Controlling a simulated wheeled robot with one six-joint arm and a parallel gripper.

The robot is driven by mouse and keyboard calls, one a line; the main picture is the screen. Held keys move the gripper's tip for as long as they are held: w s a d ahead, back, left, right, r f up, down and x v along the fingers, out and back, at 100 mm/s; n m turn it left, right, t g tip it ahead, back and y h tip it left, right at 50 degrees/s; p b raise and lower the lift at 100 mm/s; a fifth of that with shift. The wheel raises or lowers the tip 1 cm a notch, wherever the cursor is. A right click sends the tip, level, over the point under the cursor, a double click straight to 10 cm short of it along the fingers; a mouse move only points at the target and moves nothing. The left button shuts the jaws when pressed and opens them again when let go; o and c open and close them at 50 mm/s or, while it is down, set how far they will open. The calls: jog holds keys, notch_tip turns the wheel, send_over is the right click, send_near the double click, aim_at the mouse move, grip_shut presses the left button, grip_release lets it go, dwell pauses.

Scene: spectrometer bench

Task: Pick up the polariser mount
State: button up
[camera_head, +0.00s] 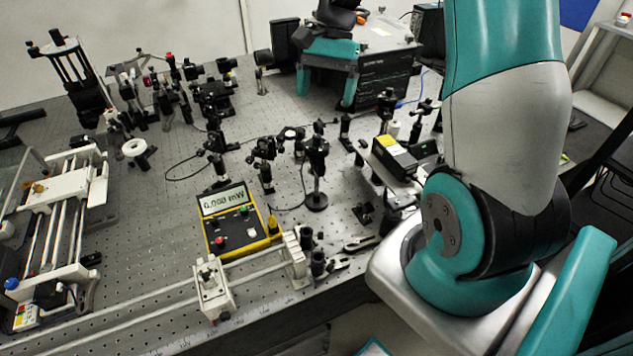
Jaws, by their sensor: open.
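Several black post-mounted optics stand on the perforated bench (120,235), and I cannot tell for sure which is the polariser mount. One black mount on a round base (317,165) stands near the middle, upright. Another black mount (264,160) stands just left of it. My gripper (326,98) shows at the top centre, its two teal fingers apart and pointing down. It is open with nothing visible between the fingers. It appears behind these central mounts in the picture, apart from them.
A yellow power meter (237,220) reading 0.000 mW lies in front of the mounts. A white rail assembly (70,195) stands at the left. Dense black optics (215,98) fill the back left. A dark box (384,82) stands beside my gripper. Bare bench shows around the central mounts.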

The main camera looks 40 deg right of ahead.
aim_at(317, 144)
jog(key=p+x, duration=0.1)
jog(key=x, duration=0.5)
jog(key=shift+s+a+f, duration=0.1)
jog(key=shift+a+f, duration=0.1)
jog(key=shift+f, duration=0.15)
jog(key=shift+p+x, duration=1.1)
jog(key=shift+x, duration=1.5)
grip_shut()
